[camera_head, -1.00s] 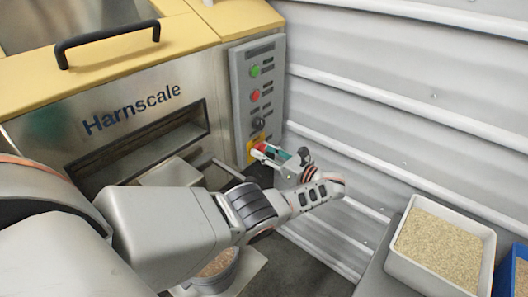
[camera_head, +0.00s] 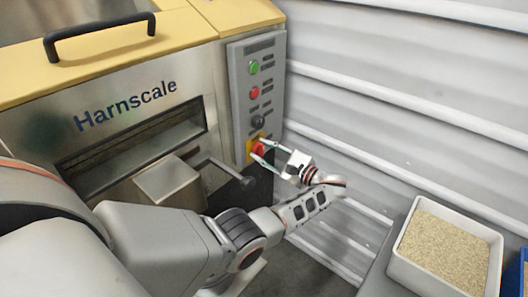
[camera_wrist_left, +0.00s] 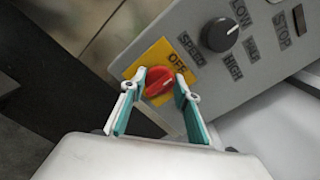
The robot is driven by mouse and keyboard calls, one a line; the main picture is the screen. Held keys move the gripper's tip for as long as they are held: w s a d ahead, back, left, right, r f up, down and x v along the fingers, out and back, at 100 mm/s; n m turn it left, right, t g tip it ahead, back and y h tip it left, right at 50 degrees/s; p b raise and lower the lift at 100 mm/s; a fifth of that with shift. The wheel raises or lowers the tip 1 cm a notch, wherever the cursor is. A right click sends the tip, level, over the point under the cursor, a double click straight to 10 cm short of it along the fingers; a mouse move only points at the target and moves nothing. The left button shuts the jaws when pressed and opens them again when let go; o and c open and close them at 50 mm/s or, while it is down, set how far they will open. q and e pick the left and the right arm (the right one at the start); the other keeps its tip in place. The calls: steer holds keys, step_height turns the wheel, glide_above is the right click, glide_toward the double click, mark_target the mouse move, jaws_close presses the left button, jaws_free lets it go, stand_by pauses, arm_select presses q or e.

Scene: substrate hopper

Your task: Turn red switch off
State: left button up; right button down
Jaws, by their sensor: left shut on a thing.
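The red switch (camera_head: 258,149) is a round knob on a yellow plate at the bottom of the grey control panel. In the left wrist view the red switch (camera_wrist_left: 159,82) sits on its yellow plate (camera_wrist_left: 178,53), beside the word OFF. My left gripper (camera_head: 262,150) reaches the panel from the right. In the left wrist view its fingers (camera_wrist_left: 158,86) stand on either side of the red switch and are shut on it. The switch's pointer marking is too small to read. My right gripper is not in view.
Above the switch on the panel are a black speed knob (camera_head: 259,121), a red button (camera_head: 254,92) and a green button (camera_head: 253,68). A metal lever (camera_head: 232,173) juts out to the left. A white bin of grain (camera_head: 446,246) stands at the lower right.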

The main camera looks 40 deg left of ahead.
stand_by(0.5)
arm_select(q)
steer(key=o, duration=1.1)
steer(key=d, duration=0.8)
steer(key=s+d, duration=0.1)
steer(key=d, duration=0.3)
